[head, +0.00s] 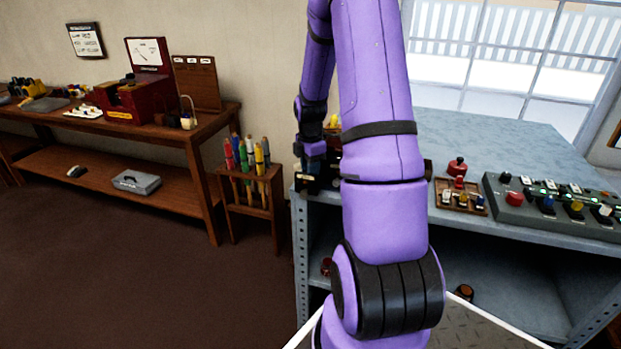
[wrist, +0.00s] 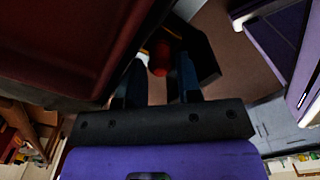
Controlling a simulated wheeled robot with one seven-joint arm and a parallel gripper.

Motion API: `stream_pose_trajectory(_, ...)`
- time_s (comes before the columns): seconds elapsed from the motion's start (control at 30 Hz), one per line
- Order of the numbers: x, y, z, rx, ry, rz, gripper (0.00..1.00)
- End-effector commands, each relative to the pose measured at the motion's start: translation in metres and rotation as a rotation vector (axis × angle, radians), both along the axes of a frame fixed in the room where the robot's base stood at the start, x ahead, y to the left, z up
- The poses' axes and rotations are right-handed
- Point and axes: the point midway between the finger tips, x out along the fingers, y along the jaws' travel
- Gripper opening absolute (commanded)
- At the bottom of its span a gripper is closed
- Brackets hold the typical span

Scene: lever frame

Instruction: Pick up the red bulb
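In the wrist view, a small rounded red thing (wrist: 159,58), which looks like the red bulb, shows between and just beyond my fingertips. It sits at a dark, angular holder or box (wrist: 202,55). My gripper (wrist: 160,72) has its two dark fingers apart, with a gap on either side of the red thing; I see no clear grip on it. In the head view, my arm covers the middle of the bench, and my fingertips and the red bulb are hidden or too small to tell.
A large dark red surface (wrist: 60,40) is close on the left in the wrist view. In the head view, the grey bench (head: 470,135) carries a wooden tray (head: 461,196) of small coloured parts and a switch panel (head: 555,208). A rack of coloured tubes (head: 250,190) stands left of it.

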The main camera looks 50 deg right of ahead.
Motion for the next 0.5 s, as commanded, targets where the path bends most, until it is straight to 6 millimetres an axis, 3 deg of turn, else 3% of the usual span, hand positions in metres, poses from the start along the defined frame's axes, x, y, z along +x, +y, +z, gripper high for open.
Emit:
stream_pose_trajectory(0.07,0.0000,0.0000,0.0002,0.000,0.000,0.000,0.32)
stream_pose_trajectory(0.2,0.0000,0.0001,0.0003,0.000,0.000,0.000,0.02)
stream_pose_trajectory(0.5,0.0002,-0.0001,0.0028,0.000,-0.001,0.000,0.02)
